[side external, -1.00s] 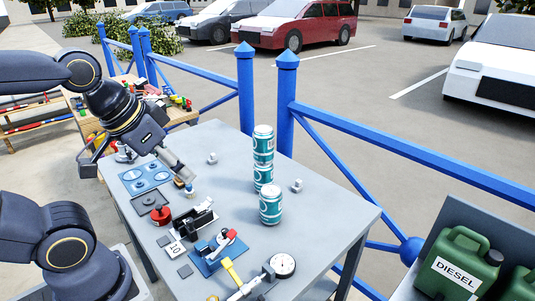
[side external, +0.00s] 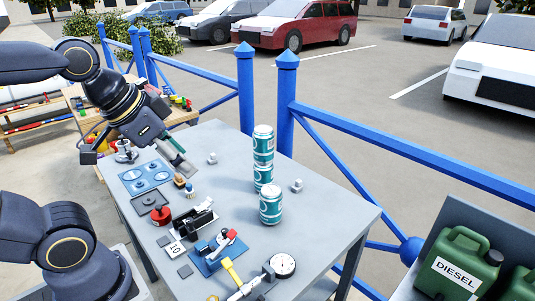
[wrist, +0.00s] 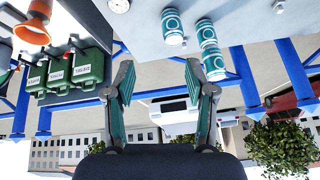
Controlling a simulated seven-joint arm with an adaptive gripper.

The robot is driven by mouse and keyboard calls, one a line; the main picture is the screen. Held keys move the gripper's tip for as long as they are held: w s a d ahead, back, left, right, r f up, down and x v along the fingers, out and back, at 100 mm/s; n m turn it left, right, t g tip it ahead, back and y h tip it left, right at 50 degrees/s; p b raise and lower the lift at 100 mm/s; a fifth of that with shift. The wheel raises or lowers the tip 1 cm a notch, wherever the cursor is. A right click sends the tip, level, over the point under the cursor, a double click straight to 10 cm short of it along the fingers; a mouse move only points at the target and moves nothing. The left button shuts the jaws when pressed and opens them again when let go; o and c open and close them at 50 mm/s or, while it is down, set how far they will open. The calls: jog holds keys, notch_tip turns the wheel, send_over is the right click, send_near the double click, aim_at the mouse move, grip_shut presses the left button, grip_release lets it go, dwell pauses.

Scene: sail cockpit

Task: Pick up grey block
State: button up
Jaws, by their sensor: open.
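Two small dark grey square blocks lie flat on the grey table, one (side external: 164,241) left of the white "10" tile and one (side external: 185,271) below it in the side external view; I cannot tell which is the task's block. My gripper (side external: 180,162) is above the table's far left part, well away from both squares. In the wrist view my gripper (wrist: 160,85) has its two fingers spread apart with nothing between them. Neither grey square can be made out in the wrist view.
Teal cans (side external: 270,205) stand on the table, two of them stacked. Around the squares are a red round piece (side external: 160,214), a black fixture (side external: 193,217), a blue clamp base (side external: 219,253) and a dial gauge (side external: 282,265). A blue railing (side external: 400,150) borders the table.

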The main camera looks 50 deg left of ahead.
jog(key=w+a+r+m, duration=0.3)
jog(key=w+r, duration=0.6)
jog(key=w, duration=0.4)
jog(key=w+a, duration=0.7)
jog(key=w, duration=0.1)
jog(key=n+g, duration=0.2)
jog(key=n, duration=0.2)
send_over(212, 155)
jog(key=s+a, duration=0.1)
jog(key=s, duration=0.5)
notch_tip(212, 155, down, 24)
jog(key=x, duration=1.1)
jog(key=shift+w+r, duration=0.1)
jog(key=shift+w, duration=0.15)
jog(key=shift+t, duration=0.3)
jog(key=shift+x, duration=2.8)
jog(key=shift+s+d, duration=0.1)
jog(key=shift+d, duration=0.05)
